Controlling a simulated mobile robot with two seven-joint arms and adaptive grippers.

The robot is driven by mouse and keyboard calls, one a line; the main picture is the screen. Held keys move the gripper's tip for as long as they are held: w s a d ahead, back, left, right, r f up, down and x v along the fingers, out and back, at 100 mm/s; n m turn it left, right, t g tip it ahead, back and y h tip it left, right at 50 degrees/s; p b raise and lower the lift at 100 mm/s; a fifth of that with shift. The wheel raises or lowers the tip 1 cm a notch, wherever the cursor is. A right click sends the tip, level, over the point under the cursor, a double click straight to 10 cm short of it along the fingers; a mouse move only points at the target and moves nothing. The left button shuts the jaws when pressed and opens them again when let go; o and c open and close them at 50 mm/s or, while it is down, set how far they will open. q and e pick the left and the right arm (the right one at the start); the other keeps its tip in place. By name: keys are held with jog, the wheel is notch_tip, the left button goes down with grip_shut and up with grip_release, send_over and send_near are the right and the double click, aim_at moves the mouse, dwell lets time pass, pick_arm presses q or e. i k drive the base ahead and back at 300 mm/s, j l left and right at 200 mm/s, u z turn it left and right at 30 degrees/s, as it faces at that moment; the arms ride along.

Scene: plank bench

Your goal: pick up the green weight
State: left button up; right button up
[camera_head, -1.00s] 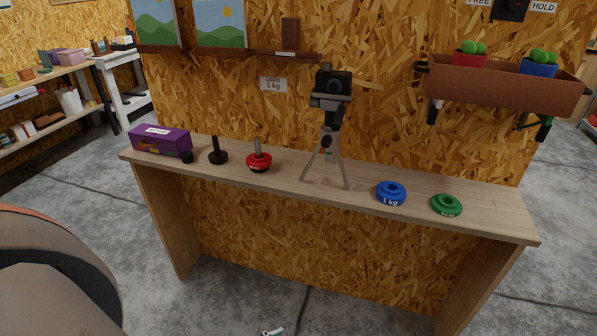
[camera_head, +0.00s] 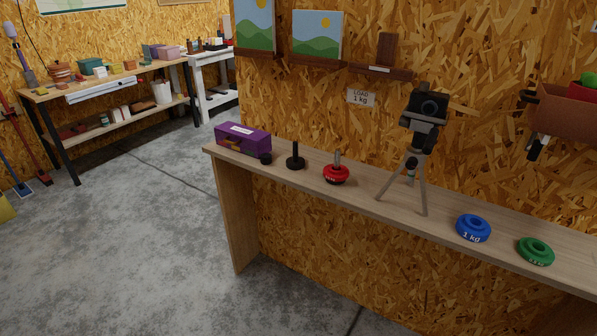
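The green weight (camera_head: 535,251) is a small ring-shaped disc with a raised centre. It lies flat on the plank bench (camera_head: 440,211) at the right of the head view, close to the front edge. A blue weight (camera_head: 473,228) marked 1 kg lies just left of it, apart from it. Neither of my grippers shows in the head view.
A camera on a tripod (camera_head: 427,108) stands left of the blue weight. Further left are a red weight on a post (camera_head: 336,174), a black post stand (camera_head: 296,162) and a purple box (camera_head: 243,140). A planter (camera_head: 566,108) hangs above right.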

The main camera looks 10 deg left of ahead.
aim_at(535, 251)
jog(key=z, duration=1.3)
jog(key=i+l+u, duration=0.1)
jog(key=l+u, duration=0.3)
jog(key=i+l+u, duration=0.1)
jog(key=u, duration=0.3)
jog(key=l+u, duration=0.4)
jog(key=l, duration=1.65)
jog(key=i, duration=0.05)
